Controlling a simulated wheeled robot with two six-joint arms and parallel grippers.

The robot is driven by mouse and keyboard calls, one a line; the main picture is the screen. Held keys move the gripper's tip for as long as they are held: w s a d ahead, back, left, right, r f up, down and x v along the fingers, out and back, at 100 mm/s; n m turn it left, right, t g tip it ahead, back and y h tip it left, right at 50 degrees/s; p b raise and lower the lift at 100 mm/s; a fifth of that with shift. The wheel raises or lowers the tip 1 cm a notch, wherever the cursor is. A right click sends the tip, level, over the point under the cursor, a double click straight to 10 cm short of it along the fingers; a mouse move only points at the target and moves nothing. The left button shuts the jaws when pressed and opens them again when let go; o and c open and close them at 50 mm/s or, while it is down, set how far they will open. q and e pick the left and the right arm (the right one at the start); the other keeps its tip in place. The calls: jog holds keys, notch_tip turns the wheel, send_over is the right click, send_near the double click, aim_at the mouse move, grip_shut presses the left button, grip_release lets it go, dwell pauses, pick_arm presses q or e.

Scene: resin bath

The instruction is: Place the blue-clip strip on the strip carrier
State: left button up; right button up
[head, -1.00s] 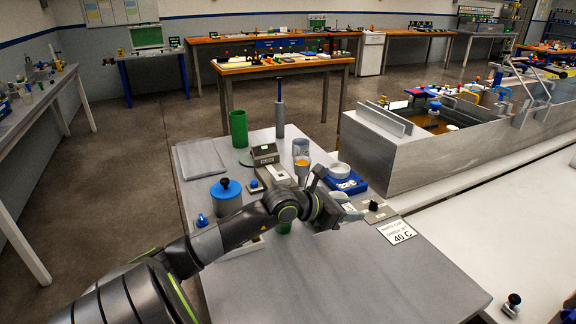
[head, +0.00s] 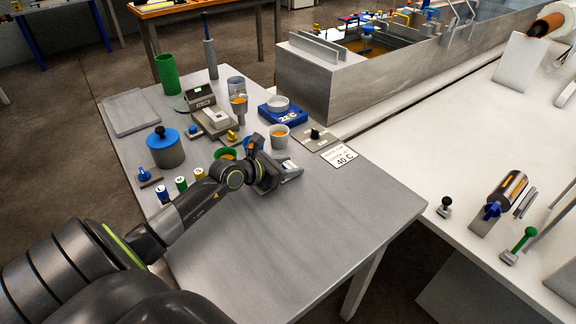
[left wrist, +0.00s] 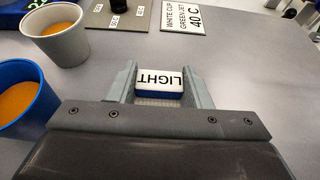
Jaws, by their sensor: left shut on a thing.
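I cannot pick out the strip carrier for certain. My right gripper is not in view.
A white cup (head: 279,138) and a blue cup (left wrist: 24,95) of orange liquid stand close to my left gripper. A 40 C card (head: 340,154) lies beyond. The table's front right is clear. A metal bath (head: 318,88) and a white bench (head: 470,140) lie right.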

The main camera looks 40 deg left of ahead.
pick_arm(q)
jog(key=shift+f, duration=0.15)
jog(key=o, duration=1)
